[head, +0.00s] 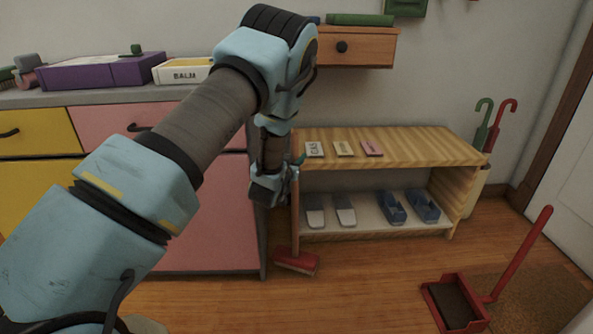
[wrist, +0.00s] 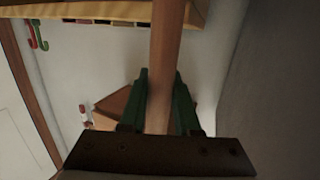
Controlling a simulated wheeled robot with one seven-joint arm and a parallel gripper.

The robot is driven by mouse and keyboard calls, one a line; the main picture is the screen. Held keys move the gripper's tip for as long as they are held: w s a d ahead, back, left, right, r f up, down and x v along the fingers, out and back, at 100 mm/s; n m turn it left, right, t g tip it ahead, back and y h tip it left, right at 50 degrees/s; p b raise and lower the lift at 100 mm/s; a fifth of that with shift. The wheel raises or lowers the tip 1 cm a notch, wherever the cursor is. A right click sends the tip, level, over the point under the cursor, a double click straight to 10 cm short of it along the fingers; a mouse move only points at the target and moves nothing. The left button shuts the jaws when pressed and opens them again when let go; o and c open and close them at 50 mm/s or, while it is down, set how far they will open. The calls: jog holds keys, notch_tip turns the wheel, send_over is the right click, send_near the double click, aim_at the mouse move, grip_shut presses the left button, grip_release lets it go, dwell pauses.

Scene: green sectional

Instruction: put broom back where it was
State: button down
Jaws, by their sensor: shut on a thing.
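The broom (head: 295,218) has a wooden handle and a red head. It stands upright or nearly so, its head (head: 297,262) low by the floor, in front of the gap between the pink cabinet and the wooden shelf unit. I cannot tell whether the head touches the floor. My gripper (head: 292,178) is shut on the upper part of the handle. In the wrist view the wooden handle (wrist: 164,60) runs between the two green fingers of my gripper (wrist: 162,90). The top end of the handle is near my wrist in the head view.
The wooden shelf (head: 420,148) stands right of the broom, with cards on top and slippers below. The pink cabinet (head: 215,215) is at left. A red dustpan (head: 455,302) with a long handle lies on the floor at right. Umbrellas (head: 492,122) stand beyond the shelf. Floor between is clear.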

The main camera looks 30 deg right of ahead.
jog(key=shift+f+b, duration=0.3)
jog(key=shift+f, duration=1.2)
jog(key=shift+f, duration=0.2)
jog(key=c, duration=0.6)
grip_release()
jog(key=shift+r, duration=0.1)
jog(key=p+v, duration=0.1)
jog(key=v, duration=1.1)
jog(key=shift+p, duration=0.35)
